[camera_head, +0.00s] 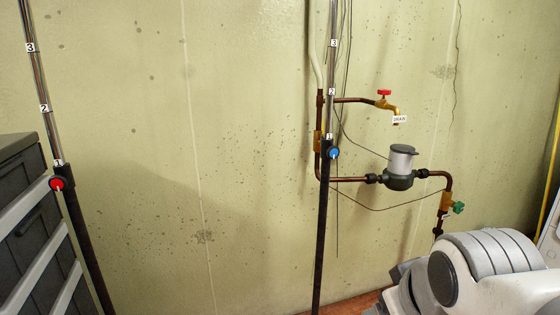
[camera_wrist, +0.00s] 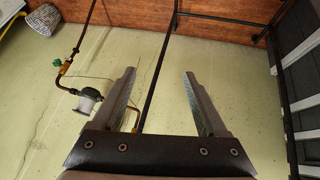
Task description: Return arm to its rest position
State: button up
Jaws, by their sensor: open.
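My gripper (camera_wrist: 159,73) shows in the wrist view with its two grey fingers spread apart. Nothing is between them, and the pale green wall (camera_wrist: 230,65) lies beyond. Part of my arm (camera_head: 480,270), white and grey, shows at the lower right of the head view. The gripper cannot be made out in the head view.
A black pole (camera_head: 321,230) with a blue knob stands before copper pipes, a meter (camera_head: 400,165) and a red-handled tap (camera_head: 384,98). Another pole (camera_head: 85,240) with a red knob stands left, beside dark drawers (camera_head: 25,215). A basket (camera_wrist: 43,19) shows in the wrist view.

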jog(key=s+a+f+m+g, duration=0.1)
jog(key=s+a+m, duration=0.1)
jog(key=s, duration=0.2)
notch_tip(320, 180, up, 26)
jog(key=p, duration=2.6)
jog(key=shift+s+r+m+y+p, duration=0.15)
jog(key=shift+r+m+y+p, duration=0.15)
jog(key=shift+m+p, duration=0.1)
